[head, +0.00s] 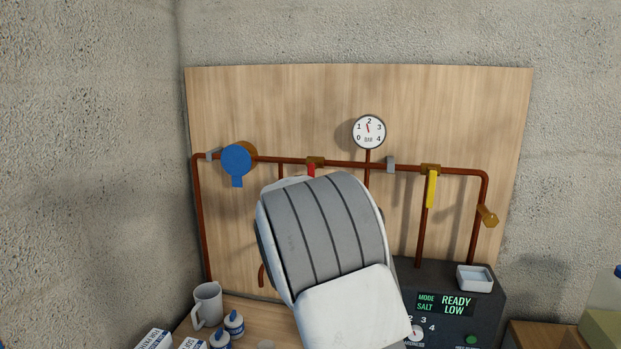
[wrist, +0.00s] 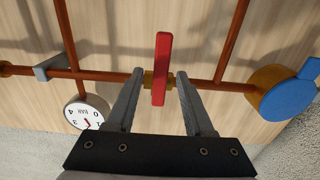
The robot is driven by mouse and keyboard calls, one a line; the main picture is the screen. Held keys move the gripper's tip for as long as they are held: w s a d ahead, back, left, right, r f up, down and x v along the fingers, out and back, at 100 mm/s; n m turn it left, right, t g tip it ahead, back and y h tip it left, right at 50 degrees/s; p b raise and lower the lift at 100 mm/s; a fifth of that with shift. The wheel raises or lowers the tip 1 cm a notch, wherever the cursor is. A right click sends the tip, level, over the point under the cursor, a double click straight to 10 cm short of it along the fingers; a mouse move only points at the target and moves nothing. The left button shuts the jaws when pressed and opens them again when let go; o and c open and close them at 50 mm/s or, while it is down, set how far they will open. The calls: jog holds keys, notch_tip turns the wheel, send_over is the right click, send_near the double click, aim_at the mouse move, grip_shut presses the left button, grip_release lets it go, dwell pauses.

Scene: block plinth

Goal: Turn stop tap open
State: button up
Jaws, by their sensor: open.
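A tap with a red lever (wrist: 162,68) sits on a brass body (wrist: 148,80) on the copper pipe. The lever lies across the horizontal pipe. In the head view only the upper part of the red lever (head: 311,169) shows, hanging down from the pipe; my arm hides the rest. My gripper (wrist: 160,74) is open, with one finger on each side of the red lever and a visible gap on both sides. I cannot tell how deep the fingertips reach. The head view hides my gripper behind my arm.
A yellow lever (head: 431,188) points down at right, with a brass fitting (head: 487,216) beyond it. A blue round fitting (head: 236,160) is at left, a gauge (head: 369,132) above. A mug (head: 207,304), bottles (head: 234,323) and dark machine (head: 440,275) stand below.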

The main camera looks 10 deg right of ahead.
jog(key=shift+x, duration=1)
grip_shut()
dwell(0.8)
